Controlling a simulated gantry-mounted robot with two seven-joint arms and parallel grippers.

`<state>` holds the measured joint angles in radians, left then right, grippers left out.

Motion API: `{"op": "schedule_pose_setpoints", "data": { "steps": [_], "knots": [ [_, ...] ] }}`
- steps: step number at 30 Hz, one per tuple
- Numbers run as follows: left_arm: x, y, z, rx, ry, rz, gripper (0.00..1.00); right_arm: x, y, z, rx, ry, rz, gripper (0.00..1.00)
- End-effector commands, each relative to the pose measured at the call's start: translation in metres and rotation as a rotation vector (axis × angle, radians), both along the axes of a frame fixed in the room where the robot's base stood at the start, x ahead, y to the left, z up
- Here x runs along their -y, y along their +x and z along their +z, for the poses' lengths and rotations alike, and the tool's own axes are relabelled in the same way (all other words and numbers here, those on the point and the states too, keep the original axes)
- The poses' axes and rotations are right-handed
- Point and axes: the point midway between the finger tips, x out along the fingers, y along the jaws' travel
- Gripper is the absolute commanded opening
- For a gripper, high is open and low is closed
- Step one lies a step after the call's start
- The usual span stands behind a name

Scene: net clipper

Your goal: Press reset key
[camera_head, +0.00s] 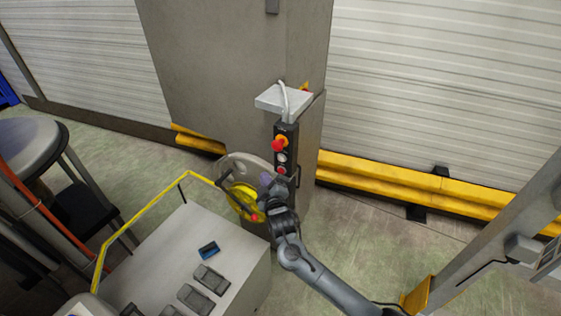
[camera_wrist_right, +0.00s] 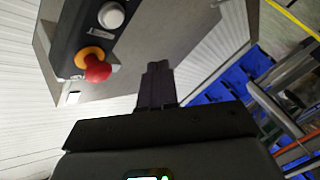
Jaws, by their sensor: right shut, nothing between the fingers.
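A black control box (camera_head: 287,130) is mounted upright on the grey pillar. It carries a red mushroom button on a yellow collar (camera_head: 279,144), a whitish round button (camera_head: 282,157) and a small red one (camera_head: 282,170) below. I cannot read which is the reset key. In the right wrist view the box is at the upper left, with the red mushroom button (camera_wrist_right: 97,70) and the white button (camera_wrist_right: 111,15). My right gripper (camera_head: 266,180) is just below and left of the box, apart from the buttons as far as I can tell. Its fingers (camera_wrist_right: 157,72) are shut and empty. My left gripper is out of view.
A grey cabinet (camera_head: 240,275) with several dark devices and a small blue item (camera_head: 209,250) stands at lower left. A yellow barrier (camera_head: 400,184) runs along the wall.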

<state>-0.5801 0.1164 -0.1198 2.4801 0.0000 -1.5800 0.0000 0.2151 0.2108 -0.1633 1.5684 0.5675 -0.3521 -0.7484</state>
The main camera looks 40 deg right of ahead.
Motion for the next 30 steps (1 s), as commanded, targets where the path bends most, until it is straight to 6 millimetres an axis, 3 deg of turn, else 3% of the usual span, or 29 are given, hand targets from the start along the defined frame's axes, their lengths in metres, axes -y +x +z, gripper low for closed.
{"op": "schedule_pose_setpoints", "data": {
  "steps": [9,15,30],
  "knots": [
    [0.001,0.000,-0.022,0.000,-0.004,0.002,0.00,0.038,0.012,-0.002,0.001,-0.003,-0.002,0.00],
    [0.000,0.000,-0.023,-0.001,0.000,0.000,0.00,0.054,0.018,0.000,0.000,-0.003,-0.001,0.00],
    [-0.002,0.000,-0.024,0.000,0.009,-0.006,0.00,0.064,0.021,0.001,0.001,0.000,-0.001,0.00]
  ]
}}
